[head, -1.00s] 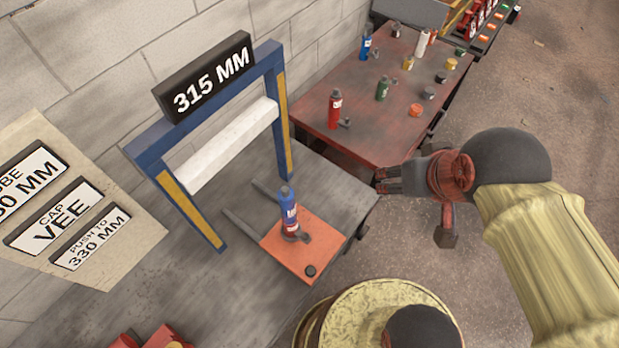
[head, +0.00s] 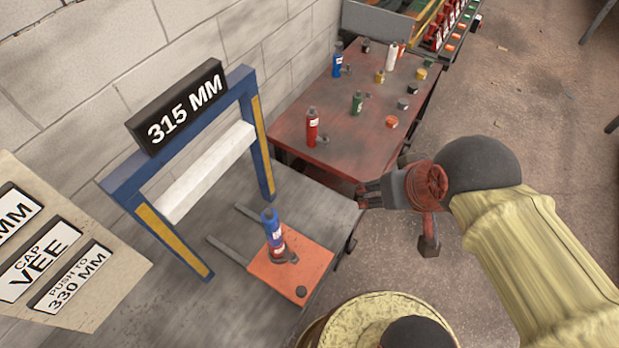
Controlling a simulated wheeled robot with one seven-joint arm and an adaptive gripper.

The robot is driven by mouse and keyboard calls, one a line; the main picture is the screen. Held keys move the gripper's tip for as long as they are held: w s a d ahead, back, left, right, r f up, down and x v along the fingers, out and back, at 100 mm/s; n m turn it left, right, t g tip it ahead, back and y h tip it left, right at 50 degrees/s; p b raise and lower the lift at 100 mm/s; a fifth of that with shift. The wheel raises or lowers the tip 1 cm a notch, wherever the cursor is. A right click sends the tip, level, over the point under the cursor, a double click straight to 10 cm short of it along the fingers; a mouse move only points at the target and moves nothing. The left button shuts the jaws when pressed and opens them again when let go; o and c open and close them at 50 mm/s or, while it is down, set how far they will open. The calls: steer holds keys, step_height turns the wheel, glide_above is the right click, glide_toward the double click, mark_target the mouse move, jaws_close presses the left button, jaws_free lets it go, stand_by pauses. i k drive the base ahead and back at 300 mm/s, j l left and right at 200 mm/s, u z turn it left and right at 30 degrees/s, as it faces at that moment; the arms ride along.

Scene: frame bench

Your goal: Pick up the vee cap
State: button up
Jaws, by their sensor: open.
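Several small caps lie on the red table at the back: an orange one (head: 391,122), a grey one (head: 403,104), a dark one (head: 412,89), yellow ones (head: 380,76) (head: 421,73) and a black one (head: 366,46). They are too small for me to tell which is the vee cap. My gripper (head: 361,196) is open and looks empty, its fingers pointing left. In the picture it is below the red table's front corner, at the right end of the grey bench. It appears apart from all the caps.
The grey bench (head: 325,190) carries a blue frame (head: 260,140) marked 315 MM and an orange plate (head: 320,262) with a blue-and-red jack (head: 273,235). Red (head: 312,128), green (head: 357,103) and blue (head: 338,60) jacks stand on the red table (head: 345,150). Open floor lies right.

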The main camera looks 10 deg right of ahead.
mark_target(392, 123)
steer(key=i+l, duration=0.2)
steer(key=l, duration=0.15)
steer(key=i+l+u, duration=0.15)
steer(key=i+l, duration=0.2)
steer(key=l, duration=0.35)
steer(key=i+l+u, duration=0.1)
steer(key=l, duration=0.25)
steer(key=i+l, duration=0.25)
steer(key=i+l+u, duration=0.15)
steer(key=l, duration=0.35)
steer(key=i+l, duration=0.2)
steer(key=l, duration=0.15)
steer(key=i+l+u, duration=0.1)
steer(key=l, duration=0.3)
